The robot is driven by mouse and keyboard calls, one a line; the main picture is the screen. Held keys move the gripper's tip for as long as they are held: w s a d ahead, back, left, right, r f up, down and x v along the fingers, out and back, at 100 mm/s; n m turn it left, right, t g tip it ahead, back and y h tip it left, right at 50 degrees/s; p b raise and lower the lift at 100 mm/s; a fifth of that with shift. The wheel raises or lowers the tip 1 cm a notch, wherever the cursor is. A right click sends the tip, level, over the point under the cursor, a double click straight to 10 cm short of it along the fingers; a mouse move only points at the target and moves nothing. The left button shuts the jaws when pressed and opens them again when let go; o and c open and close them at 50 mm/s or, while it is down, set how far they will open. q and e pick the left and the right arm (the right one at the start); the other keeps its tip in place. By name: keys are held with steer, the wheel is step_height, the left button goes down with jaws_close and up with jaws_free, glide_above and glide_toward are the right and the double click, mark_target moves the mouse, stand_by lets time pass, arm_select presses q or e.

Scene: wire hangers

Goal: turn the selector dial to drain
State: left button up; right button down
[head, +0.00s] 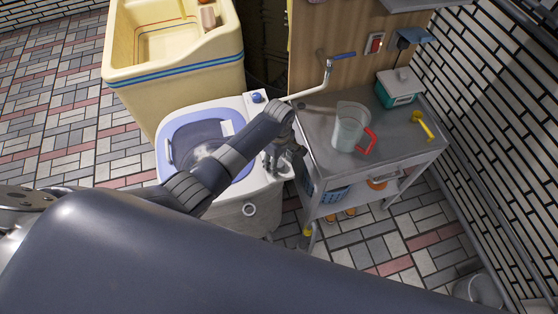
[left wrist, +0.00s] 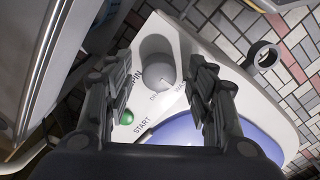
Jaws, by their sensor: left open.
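The white washing machine (head: 243,205) with a blue-rimmed lid stands at the centre of the head view. In the left wrist view, the grey selector dial (left wrist: 158,75) sits in a round recess on its white panel (left wrist: 165,30). The lettering SPIN and START is readable; a label below the dial is partly legible, and others are hidden by the fingers. A green button (left wrist: 127,117) is beside START. My left gripper (left wrist: 164,72) is open, its fingers on either side of the dial; contact cannot be told. In the head view my left gripper (head: 282,158) is over the machine's right corner, covering the dial.
A metal cart (head: 398,154) stands close on the right, with a clear jug (head: 347,132) and a teal box (head: 398,86). A tap (head: 327,75) hangs above its left edge. A cream tub (head: 180,75) stands behind the machine. Tiled floor is open at left.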

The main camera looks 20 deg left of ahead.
steer(key=shift+w+a, duration=0.25)
steer(key=shift+a, duration=0.05)
arm_select(q)
steer(key=c, duration=1.1)
arm_select(e)
steer(key=shift+d+r, duration=0.2)
arm_select(q)
steer(key=shift+d+m+p, duration=0.1)
steer(key=shift+m+p, duration=0.45)
steer(key=shift+m, duration=0.05)
steer(key=m+p, duration=0.2)
steer(key=m, duration=0.2)
steer(key=shift+r, duration=0.1)
steer(key=m+p, duration=0.1)
steer(key=m, duration=0.3)
steer(key=shift+m+p, duration=0.45)
steer(key=shift+m, duration=0.85)
arm_select(e)
steer(key=shift+a+r, duration=0.1)
steer(key=shift+r, duration=2.2)
arm_select(q)
steer(key=shift+f, duration=0.2)
